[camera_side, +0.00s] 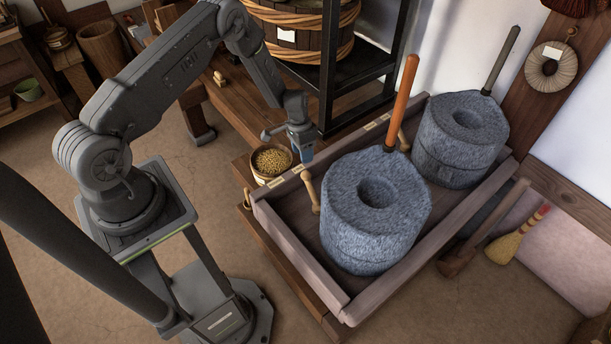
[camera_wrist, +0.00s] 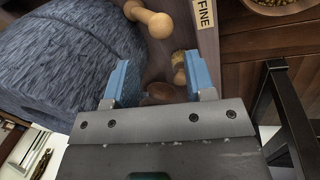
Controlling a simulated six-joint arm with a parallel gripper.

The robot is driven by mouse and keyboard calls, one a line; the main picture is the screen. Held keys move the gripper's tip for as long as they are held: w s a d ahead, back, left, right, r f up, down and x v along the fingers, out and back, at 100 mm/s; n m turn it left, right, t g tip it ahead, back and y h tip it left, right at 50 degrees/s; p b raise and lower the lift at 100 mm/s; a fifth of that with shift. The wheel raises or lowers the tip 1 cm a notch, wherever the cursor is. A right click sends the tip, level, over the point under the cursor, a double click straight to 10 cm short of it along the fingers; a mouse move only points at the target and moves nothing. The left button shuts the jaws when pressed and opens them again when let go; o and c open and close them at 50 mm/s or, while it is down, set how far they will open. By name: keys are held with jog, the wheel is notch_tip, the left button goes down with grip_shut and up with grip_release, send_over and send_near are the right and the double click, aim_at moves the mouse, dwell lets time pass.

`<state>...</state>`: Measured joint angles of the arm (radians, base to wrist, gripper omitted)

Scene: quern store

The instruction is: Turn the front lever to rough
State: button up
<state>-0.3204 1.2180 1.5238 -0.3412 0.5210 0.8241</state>
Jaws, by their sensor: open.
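The front quern (camera_side: 375,215) is a blue-grey stone mill standing in a wooden tray; its stone also fills the left of the wrist view (camera_wrist: 70,50). The front lever (camera_side: 313,193) is a pale wooden peg with a round knob, between this quern and the tray's left rail. In the wrist view, a lever knob (camera_wrist: 157,24) lies beside a label reading FINE (camera_wrist: 205,14). My gripper (camera_side: 307,155) is above the rail, behind the front lever. Its blue fingers (camera_wrist: 158,62) are apart and hold nothing. Label text is unreadable in the side view.
A bowl of grain (camera_side: 271,163) stands just left of my gripper. The front quern's upright orange handle (camera_side: 403,100) rises behind the lever. A second quern (camera_side: 460,140) stands further back in the tray (camera_side: 300,258). A black rack (camera_side: 325,95) stands behind my gripper.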

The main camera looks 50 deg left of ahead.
aim_at(304, 172)
jog(key=f, duration=0.3)
jog(key=d+f, duration=0.1)
jog(key=f, duration=0.2)
jog(key=d+f, duration=0.1)
jog(key=f, duration=0.2)
jog(key=shift+s+f, duration=0.15)
jog(key=shift+f, duration=0.25)
jog(key=shift+a, duration=0.1)
grip_shut()
jog(key=shift+s, duration=0.15)
jog(key=s+d+n+t, duration=0.1)
jog(key=s+d+n, duration=0.1)
jog(key=s+n, duration=0.3)
jog(key=shift+s+n+t, duration=0.35)
jog(key=shift+n+t, duration=0.05)
jog(key=shift+n, duration=2)
jog(key=shift+s+d, duration=0.1)
jog(key=shift+d, duration=0.1)
